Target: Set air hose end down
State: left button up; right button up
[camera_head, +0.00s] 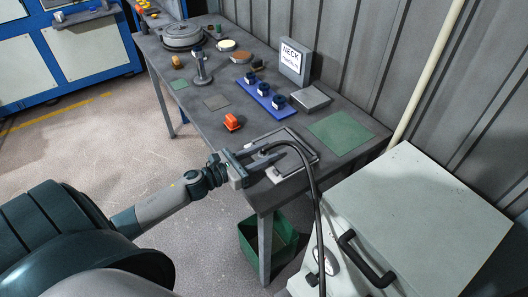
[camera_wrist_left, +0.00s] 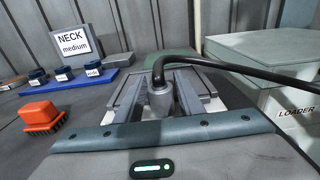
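The air hose end (camera_wrist_left: 160,97) is a grey, roughly upright nozzle on a black hose (camera_head: 309,180). It is at a pale framed tray (camera_head: 311,153) at the table's near right corner; I cannot tell whether it rests on it. My left gripper (camera_head: 274,151) is low over the tray, with one finger on each side of the hose end. In the left wrist view, the fingers (camera_wrist_left: 160,101) look parted, with narrow gaps beside the nozzle. The hose arcs up and right, then hangs down past the table edge. My right gripper is out of view.
An orange brush (camera_head: 233,122) lies left of the tray. A blue rack (camera_head: 264,97), a NECK medium sign (camera_head: 293,62) and a green mat (camera_head: 341,133) are behind. A pale loader cabinet (camera_head: 425,205) stands at right. A green bin (camera_head: 252,247) is under the table.

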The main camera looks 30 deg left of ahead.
aim_at(264, 148)
pick_arm(q)
grip_shut()
jog(key=shift+r, duration=0.1)
jog(key=shift+r, duration=0.45)
notch_tip(264, 148, up, 3)
jog(key=shift+f+b, duration=0.15)
jog(key=shift+b, duration=0.4)
jog(key=s+d+r, duration=0.7)
jog(key=d, duration=0.2)
jog(key=shift+d+b, duration=0.25)
jog(key=shift+b, duration=0.2)
